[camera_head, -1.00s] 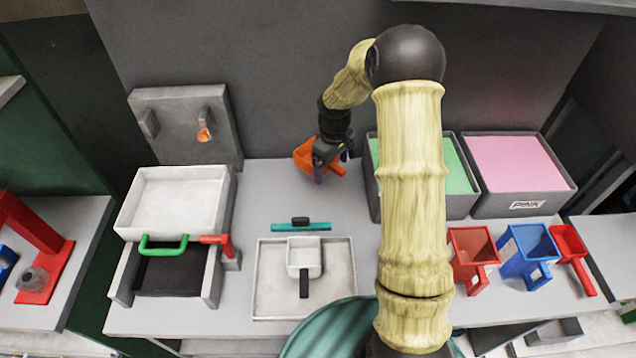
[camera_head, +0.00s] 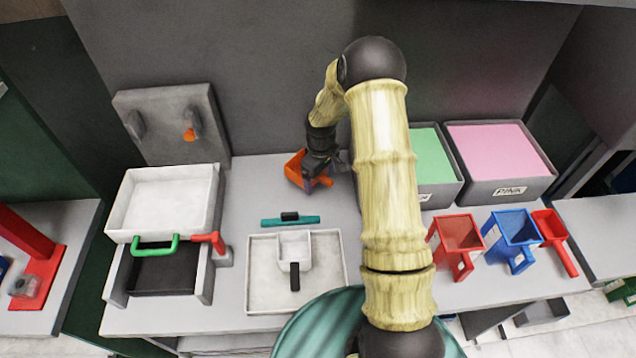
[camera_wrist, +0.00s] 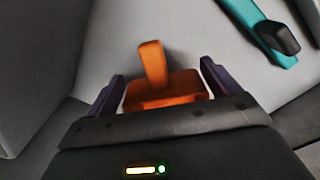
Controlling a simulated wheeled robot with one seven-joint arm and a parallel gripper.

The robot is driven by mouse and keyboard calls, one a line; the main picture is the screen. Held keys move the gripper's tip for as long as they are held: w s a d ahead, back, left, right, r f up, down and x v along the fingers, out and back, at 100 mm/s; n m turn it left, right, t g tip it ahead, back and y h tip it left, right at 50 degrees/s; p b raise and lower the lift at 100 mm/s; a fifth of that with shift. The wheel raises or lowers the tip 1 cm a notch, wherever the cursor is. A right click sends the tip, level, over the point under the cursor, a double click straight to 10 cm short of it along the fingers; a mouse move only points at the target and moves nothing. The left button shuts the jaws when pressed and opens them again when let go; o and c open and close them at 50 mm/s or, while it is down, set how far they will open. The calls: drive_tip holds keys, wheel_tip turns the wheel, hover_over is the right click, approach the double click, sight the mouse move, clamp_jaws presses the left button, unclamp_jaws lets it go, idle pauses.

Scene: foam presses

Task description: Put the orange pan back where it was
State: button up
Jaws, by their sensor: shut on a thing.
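The orange pan (camera_head: 294,168) is held by my gripper (camera_head: 317,178) over the back middle of the table, left of the green bin. In the wrist view, the orange pan (camera_wrist: 163,88) sits between the two dark fingers of my gripper (camera_wrist: 162,92), its handle pointing away from the palm. My gripper is shut on it. I cannot tell whether the pan touches the table, and part of it is hidden by the gripper.
A teal bar with a dark grip (camera_head: 290,219) lies in front of the pan. A white tray (camera_head: 255,302) holds a white scoop (camera_head: 294,246). The green bin (camera_head: 432,158), partly behind my arm, and pink bin (camera_head: 500,160) stand right. Red (camera_head: 460,232) and blue (camera_head: 513,232) scoops stand front right.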

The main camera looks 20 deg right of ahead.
sight(322, 191)
drive_tip(key=f, duration=0.3)
drive_tip(key=shift+s+d+p, duration=0.15)
drive_tip(key=shift+d+p, duration=0.15)
drive_tip(key=shift+p, duration=0.05)
drive_tip(key=shift+d+f, duration=0.1)
drive_tip(key=shift+d, duration=0.05)
drive_tip(key=shift+s, duration=0.1)
drive_tip(key=o, duration=1)
drive_tip(key=shift+a, duration=0.2)
drive_tip(key=shift+o, duration=0.2)
drive_tip(key=shift+w+a+r, duration=0.1)
drive_tip(key=shift+w+r, duration=0.15)
drive_tip(key=shift+r, duration=0.05)
drive_tip(key=r+b, duration=0.1)
drive_tip(key=r, duration=0.2)
drive_tip(key=r+b, duration=0.1)
drive_tip(key=r, duration=0.3)
drive_tip(key=r+b, duration=0.1)
drive_tip(key=r, duration=0.2)
drive_tip(key=shift+s+d+r, duration=0.25)
drive_tip(key=shift+d+r, duration=0.05)
drive_tip(key=shift+r, duration=0.05)
drive_tip(key=shift+a+r, duration=0.15)
drive_tip(key=shift+r, duration=0.3)
